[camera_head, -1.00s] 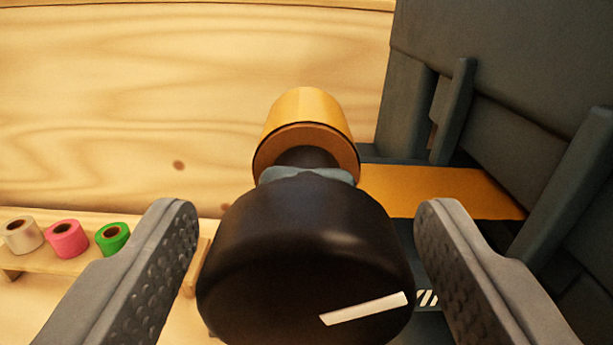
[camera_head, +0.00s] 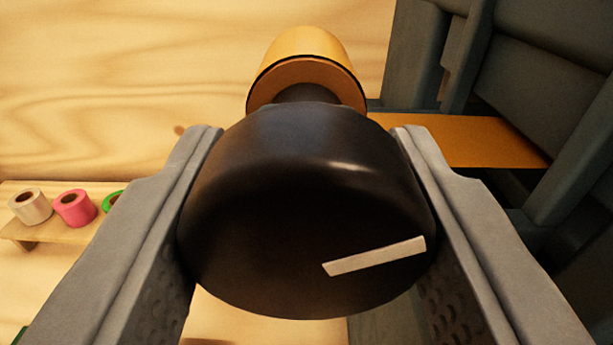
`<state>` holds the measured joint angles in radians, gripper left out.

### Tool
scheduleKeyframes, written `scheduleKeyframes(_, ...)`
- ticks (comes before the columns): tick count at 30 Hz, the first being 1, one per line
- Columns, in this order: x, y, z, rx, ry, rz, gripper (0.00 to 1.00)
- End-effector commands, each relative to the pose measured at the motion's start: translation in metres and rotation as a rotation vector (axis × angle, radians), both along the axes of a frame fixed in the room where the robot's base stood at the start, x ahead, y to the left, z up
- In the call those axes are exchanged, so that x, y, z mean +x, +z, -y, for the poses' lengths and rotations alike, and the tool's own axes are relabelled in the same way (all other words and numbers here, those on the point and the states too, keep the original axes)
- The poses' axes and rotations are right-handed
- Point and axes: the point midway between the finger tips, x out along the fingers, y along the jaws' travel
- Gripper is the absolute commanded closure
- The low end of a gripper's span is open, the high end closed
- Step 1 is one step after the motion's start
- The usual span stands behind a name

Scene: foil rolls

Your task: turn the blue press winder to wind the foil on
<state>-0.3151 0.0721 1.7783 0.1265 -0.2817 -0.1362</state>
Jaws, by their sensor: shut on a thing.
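The press (camera_head: 540,100) is dark blue-grey and fills the right side. Its winder (camera_head: 300,190) is a large round black knob in the middle, with a white mark (camera_head: 375,256) on its face slanting up to the right. My gripper (camera_head: 307,140) is shut on the winder, one finger on each side. A gold-orange foil roll (camera_head: 308,50) sits just behind the winder. An orange foil strip (camera_head: 470,141) runs from near the roll to the right into the press.
A low wooden rack (camera_head: 20,230) at the left holds a cream roll (camera_head: 30,207), a pink roll (camera_head: 74,209) and a green roll (camera_head: 113,201), the last partly hidden by my left finger. A wooden panel (camera_head: 120,80) stands behind.

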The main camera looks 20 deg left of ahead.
Motion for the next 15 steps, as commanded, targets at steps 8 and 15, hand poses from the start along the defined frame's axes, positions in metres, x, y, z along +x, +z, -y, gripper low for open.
scheduleKeyframes(8,-0.0002,-0.0001,-0.0003,0.153,0.000,-0.044,0.78)
scheduleKeyframes(15,-0.0002,0.0000,-0.0005,0.364,0.000,-0.105,0.78)
